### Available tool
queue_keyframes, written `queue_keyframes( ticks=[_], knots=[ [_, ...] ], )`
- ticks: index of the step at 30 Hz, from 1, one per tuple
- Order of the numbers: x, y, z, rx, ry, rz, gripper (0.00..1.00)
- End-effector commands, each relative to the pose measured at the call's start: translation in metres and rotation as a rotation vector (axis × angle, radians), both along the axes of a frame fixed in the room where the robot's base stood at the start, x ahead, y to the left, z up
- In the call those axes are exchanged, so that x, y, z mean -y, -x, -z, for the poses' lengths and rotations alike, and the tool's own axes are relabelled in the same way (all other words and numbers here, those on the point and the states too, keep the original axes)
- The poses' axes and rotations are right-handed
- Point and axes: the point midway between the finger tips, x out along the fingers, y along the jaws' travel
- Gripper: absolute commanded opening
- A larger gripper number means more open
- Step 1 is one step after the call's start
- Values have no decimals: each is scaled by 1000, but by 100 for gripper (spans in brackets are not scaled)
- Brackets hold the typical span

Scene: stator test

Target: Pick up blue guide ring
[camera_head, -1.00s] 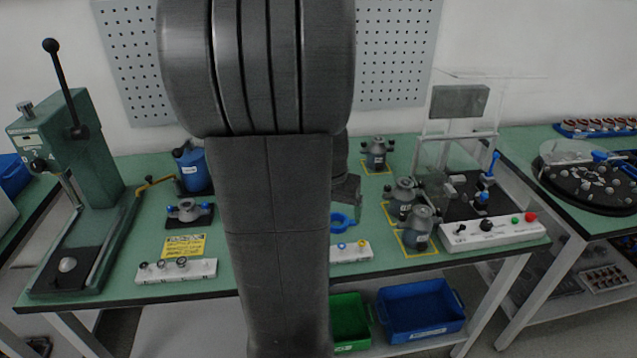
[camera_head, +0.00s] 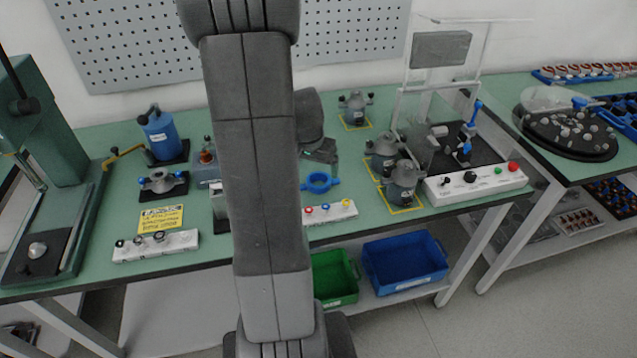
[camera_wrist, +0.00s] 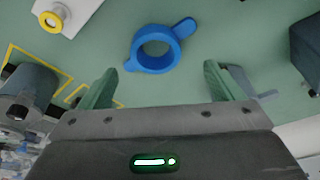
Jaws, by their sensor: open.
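The blue guide ring (camera_head: 319,182) lies flat on the green bench, just right of my arm in the head view. In the wrist view the blue guide ring (camera_wrist: 155,48) shows whole, with a tab pointing to the upper right. My gripper (camera_wrist: 160,85) is open and empty, its two green fingers spread. The ring lies beyond the fingertips, between their lines, and the fingers do not touch it. In the head view my gripper (camera_head: 320,152) shows only partly beside my arm, above and behind the ring.
A white block with coloured rings (camera_head: 335,211) sits in front of the ring. Grey motor housings (camera_head: 404,178) stand in yellow outlines to the right, near a test fixture (camera_head: 475,182). A blue pump-like unit (camera_head: 162,135) stands at left. Green bench lies clear around the ring.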

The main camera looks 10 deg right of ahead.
Motion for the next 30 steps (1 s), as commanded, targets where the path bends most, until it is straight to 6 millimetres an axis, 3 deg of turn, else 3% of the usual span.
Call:
queue_keyframes(
  ticks=[12, 21, 28, 30],
  knots=[
    [10, -6, 45, -3, -1, 0, 87],
    [11, -7, 49, 0, -1, 0, 87],
    [11, -7, 48, 0, -1, 0, 44],
    [11, -7, 48, 0, -1, 0, 38]
  ],
)
